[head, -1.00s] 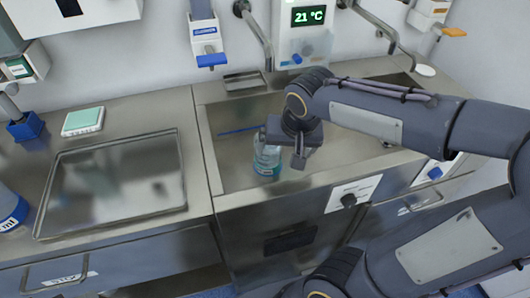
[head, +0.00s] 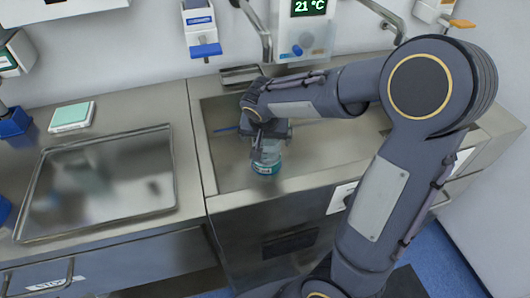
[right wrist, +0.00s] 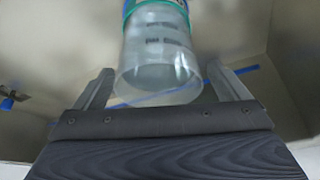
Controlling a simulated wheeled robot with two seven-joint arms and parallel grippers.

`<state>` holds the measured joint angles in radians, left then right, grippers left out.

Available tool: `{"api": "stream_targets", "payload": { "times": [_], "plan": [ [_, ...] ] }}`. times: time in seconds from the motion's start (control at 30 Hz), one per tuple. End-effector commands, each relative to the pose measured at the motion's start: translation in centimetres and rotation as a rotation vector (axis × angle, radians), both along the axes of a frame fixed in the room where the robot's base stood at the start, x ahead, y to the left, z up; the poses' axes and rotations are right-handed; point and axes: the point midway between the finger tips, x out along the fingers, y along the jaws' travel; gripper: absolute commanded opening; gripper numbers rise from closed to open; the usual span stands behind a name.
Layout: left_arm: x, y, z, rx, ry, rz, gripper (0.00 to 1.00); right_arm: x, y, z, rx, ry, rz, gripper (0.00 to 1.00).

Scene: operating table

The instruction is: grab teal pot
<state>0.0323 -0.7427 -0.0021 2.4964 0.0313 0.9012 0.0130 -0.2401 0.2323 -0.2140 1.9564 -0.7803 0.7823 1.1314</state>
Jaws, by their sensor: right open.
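The teal pot (head: 267,165) is a clear round container with a teal part and a blue label. It stands in the steel sink near the front edge, its upper part hidden by my gripper in the head view. My right gripper (head: 264,148) is at the pot, over its upper part. In the right wrist view, the pot (right wrist: 158,50) lies in the space between the two spread fingers of the gripper (right wrist: 160,72). A gap shows on each side, so the fingers are not closed on it. My left gripper is out of view.
The sink (head: 330,150) has raised walls and a front edge close to the pot. A blue stick (head: 226,129) lies in it behind my gripper. A tap (head: 258,32) hangs over the back. A steel tray (head: 100,185) lies left on the counter.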

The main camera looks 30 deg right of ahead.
Motion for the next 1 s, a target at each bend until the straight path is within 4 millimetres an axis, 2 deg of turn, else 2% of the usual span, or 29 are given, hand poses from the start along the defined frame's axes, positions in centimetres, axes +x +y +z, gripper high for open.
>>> {"api": "stream_targets", "payload": {
  "times": [0.1,0.37,0.7,0.8,1.0],
  "plan": [
    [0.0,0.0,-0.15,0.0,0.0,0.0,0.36,0.37,-0.34,-1.2,0.0,0.001,-0.001,0.94],
    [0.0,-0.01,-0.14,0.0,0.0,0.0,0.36,0.47,-0.42,-1.4,0.001,-0.001,-0.001,0.94],
    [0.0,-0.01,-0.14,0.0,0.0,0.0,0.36,0.46,-0.4,-1.37,0.001,-0.001,-0.001,0.51],
    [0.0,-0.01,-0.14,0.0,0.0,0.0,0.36,0.47,-0.4,-1.36,0.0,-0.002,-0.001,0.41],
    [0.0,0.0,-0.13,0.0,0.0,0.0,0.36,0.48,-0.4,-1.33,0.0,-0.002,-0.001,0.41]
  ]
}}
